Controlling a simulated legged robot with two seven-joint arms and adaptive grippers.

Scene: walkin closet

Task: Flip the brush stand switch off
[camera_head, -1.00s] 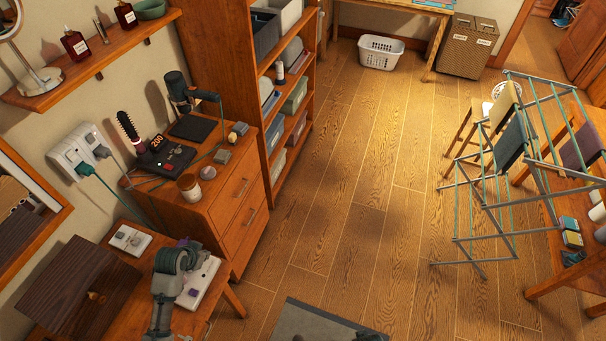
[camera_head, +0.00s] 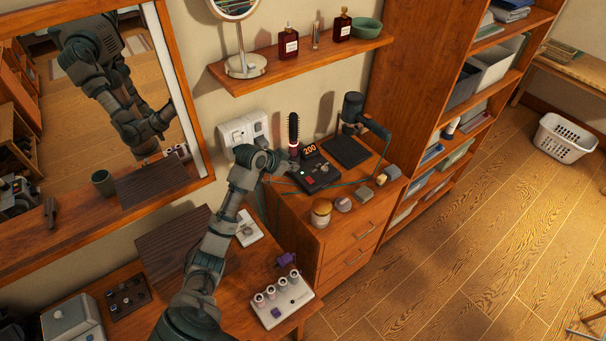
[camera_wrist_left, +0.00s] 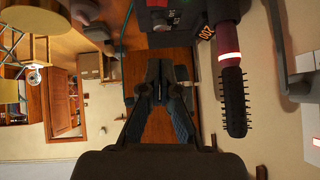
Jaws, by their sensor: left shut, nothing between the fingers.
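The brush stand (camera_head: 318,178) is a dark box on the drawer cabinet, its display (camera_head: 309,150) lit orange with 200. Small controls show on its top, one lit red; I cannot tell the switch's position. The round black brush (camera_head: 293,130) stands upright at its left. My left gripper (camera_head: 284,166) is shut and empty, just left of the stand; I cannot tell if it touches. In the left wrist view, the gripper (camera_wrist_left: 160,92) points toward the cabinet, with the stand (camera_wrist_left: 170,18) above and the brush (camera_wrist_left: 233,100), its ring glowing red, at right. My right gripper is not visible.
Wall sockets (camera_head: 243,130) with plugs and cables are behind my gripper. A dryer (camera_head: 354,110) stands behind the brush stand. A jar (camera_head: 321,214) and small blocks line the cabinet's front. A shelf (camera_head: 300,62) hangs above; a mirror (camera_head: 205,120) is left.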

